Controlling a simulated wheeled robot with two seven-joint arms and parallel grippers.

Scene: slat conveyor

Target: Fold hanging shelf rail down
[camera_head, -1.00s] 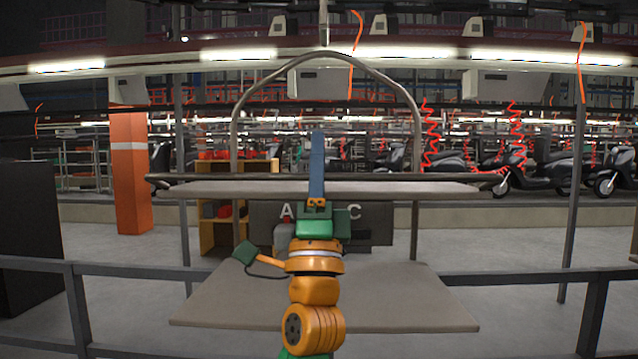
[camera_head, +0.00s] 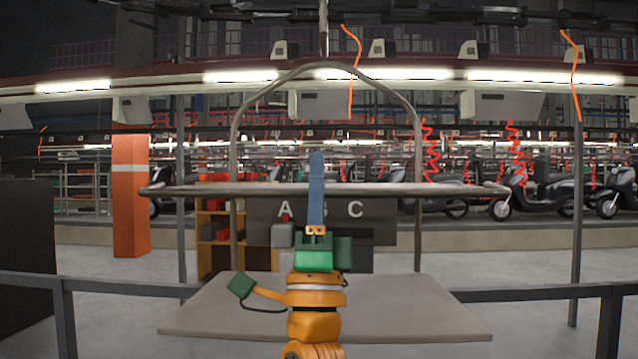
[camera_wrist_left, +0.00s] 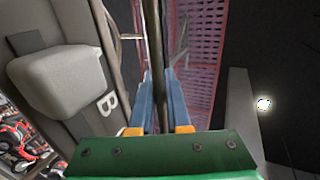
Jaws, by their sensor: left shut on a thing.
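The hanging shelf's rail (camera_head: 240,189) is a grey bar running level across the hanging frame in the head view. My left gripper (camera_head: 317,160) has blue fingers pointing up across the middle of the rail and hiding a short stretch of it. In the left wrist view, the rail (camera_wrist_left: 155,40) passes between the two blue fingers of the left gripper (camera_wrist_left: 160,80), which is shut on it. The shelf's flat grey lower board (camera_head: 400,308) hangs below the rail, partly hidden by my left arm. My right gripper is out of view.
The frame's bent tube arch (camera_head: 285,75) rises behind the rail. A dark railing (camera_head: 545,294) crosses low at both sides. A wooden rack (camera_head: 207,245) and a lettered dark panel (camera_head: 385,232) stand behind. Open floor (camera_head: 470,265) lies beyond.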

